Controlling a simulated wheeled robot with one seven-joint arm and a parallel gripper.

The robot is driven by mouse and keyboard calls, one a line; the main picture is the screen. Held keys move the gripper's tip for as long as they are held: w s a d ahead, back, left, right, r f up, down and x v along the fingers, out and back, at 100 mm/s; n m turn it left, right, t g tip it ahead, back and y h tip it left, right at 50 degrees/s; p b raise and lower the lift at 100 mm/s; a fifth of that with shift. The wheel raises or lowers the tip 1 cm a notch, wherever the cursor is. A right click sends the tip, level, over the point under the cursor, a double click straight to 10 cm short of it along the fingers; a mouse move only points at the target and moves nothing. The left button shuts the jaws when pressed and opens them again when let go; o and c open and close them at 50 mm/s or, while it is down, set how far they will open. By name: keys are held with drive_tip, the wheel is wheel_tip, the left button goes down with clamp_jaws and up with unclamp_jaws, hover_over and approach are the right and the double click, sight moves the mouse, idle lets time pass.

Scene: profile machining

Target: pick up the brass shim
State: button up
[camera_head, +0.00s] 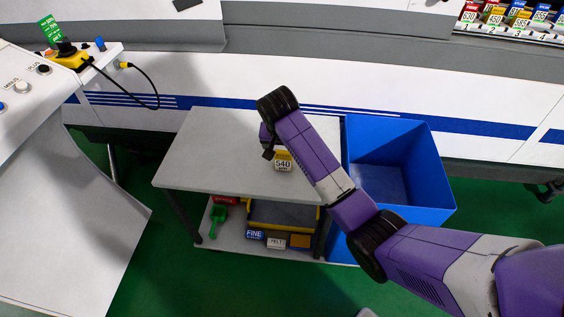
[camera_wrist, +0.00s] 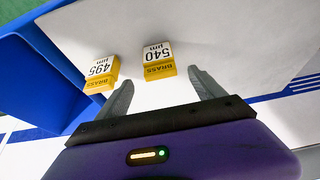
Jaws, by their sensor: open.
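Two yellow-and-white blocks marked BRASS are on the grey table top. One reads 540 µm; it is in the head view (camera_head: 283,162) and the wrist view (camera_wrist: 158,60). The other reads 495 µm and shows in the wrist view (camera_wrist: 101,72); my arm seems to hide it in the head view. My gripper (camera_wrist: 162,94) is open and empty, its fingers spread on the near side of the blocks. The 540 block lies ahead of the gap between the fingers, and the 495 block is beside the left finger. In the head view my gripper (camera_head: 267,148) is above the table, partly hidden.
The grey table (camera_head: 215,150) is otherwise clear on its left. A blue bin (camera_head: 430,170) stands against its right side. A lower shelf holds a yellow tray (camera_head: 285,214), a green scoop (camera_head: 217,217) and small boxes. A white machine (camera_head: 420,95) runs behind.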

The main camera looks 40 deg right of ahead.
sight(283, 152)
drive_tip(key=x, duration=0.5)
drive_tip(key=shift+w+d+f, duration=0.1)
drive_tip(key=shift+d+f, duration=0.1)
drive_tip(key=shift+f, duration=0.15)
drive_tip(key=shift+c, duration=0.5)
drive_tip(key=c, duration=1.6)
drive_tip(key=shift+r, duration=0.1)
